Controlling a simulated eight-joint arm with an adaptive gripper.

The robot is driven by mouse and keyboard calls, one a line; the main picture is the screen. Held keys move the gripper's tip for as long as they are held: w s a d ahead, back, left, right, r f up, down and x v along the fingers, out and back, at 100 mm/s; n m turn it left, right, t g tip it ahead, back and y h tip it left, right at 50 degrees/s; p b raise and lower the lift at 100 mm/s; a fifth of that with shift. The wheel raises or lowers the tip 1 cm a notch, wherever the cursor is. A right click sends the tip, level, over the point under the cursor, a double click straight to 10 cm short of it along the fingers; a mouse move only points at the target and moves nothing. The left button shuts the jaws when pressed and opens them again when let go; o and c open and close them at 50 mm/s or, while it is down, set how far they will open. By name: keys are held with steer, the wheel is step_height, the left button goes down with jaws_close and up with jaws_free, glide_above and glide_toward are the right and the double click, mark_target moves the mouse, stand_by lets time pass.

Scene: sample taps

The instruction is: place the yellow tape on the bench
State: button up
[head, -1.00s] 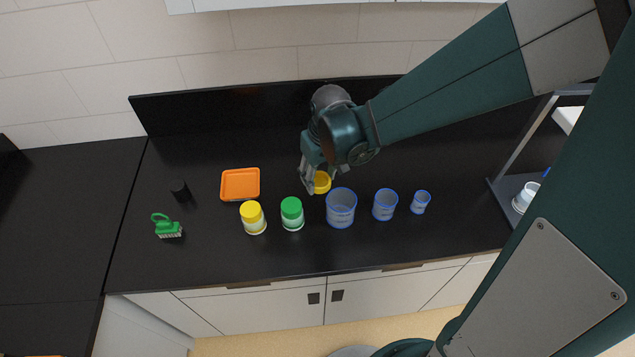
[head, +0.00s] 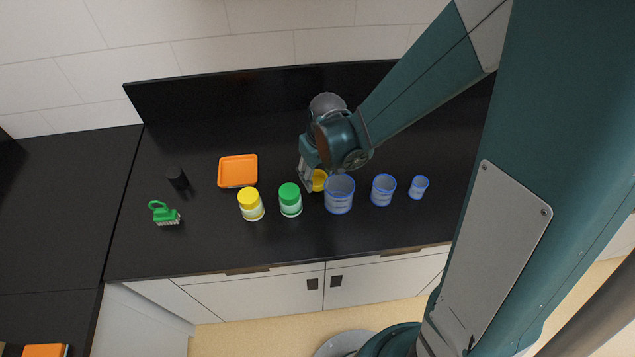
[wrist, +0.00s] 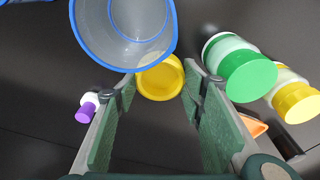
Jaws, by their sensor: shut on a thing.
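The yellow tape (head: 319,180) is a small round roll, just behind and left of the largest blue-rimmed beaker. In the wrist view the yellow tape (wrist: 160,78) sits between my fingertips, and its upper edge meets the beaker's rim in the picture. My gripper (wrist: 158,84) is shut on it. In the head view my gripper (head: 308,181) points down over the black bench (head: 225,240), with its wrist hiding part of the fingers. I cannot tell whether the tape touches the bench.
Close by stand the large beaker (head: 339,194), a green-lidded jar (head: 290,200) and a yellow-lidded jar (head: 251,205). Smaller beakers (head: 383,190) stand to the right. An orange tray (head: 238,171), black cylinder (head: 178,179) and green brush (head: 164,214) are left. The bench front is clear.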

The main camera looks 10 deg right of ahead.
mark_target(318, 182)
steer(key=shift+f, duration=0.1)
steer(key=shift+f, duration=1.75)
steer(key=shift+f+b, duration=0.2)
steer(key=shift+b, duration=0.15)
steer(key=o, duration=0.9)
steer(key=shift+o, duration=0.2)
steer(key=shift+r, duration=0.3)
step_height(318, 182, up, 12)
steer(key=s+p, duration=0.1)
steer(key=shift+s+d+f, duration=0.2)
steer(key=shift+s+d, duration=0.15)
